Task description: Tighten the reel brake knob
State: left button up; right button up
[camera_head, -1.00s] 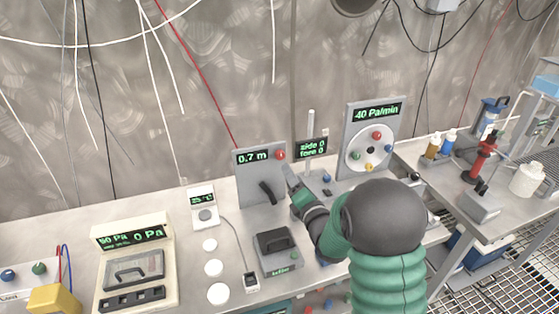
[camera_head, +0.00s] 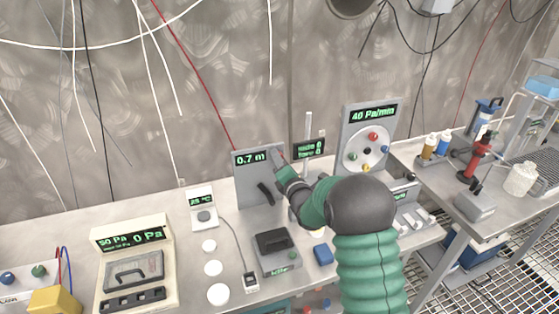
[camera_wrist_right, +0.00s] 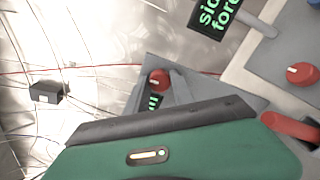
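The grey reel panel (camera_head: 250,185) stands upright on the bench, with a "0.7 m" display and a black crank handle (camera_head: 265,194). My right gripper (camera_head: 278,157) is at the panel's upper right corner, where it hides the red brake knob in the head view. In the right wrist view the red knob (camera_wrist_right: 159,78) shows just beyond the dark edge of my green gripper body. My left gripper is out of view.
A "side 0, fore 0" display (camera_head: 309,147) stands close to the right of my gripper. A "40 Pa/min" dial panel (camera_head: 371,116) with coloured knobs is farther right. A grey box with a black handle (camera_head: 277,254) and a blue block (camera_head: 323,254) lie in front.

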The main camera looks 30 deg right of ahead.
jog(key=shift+f, duration=0.1)
grip_shut()
jog(key=shift+f, duration=0.1)
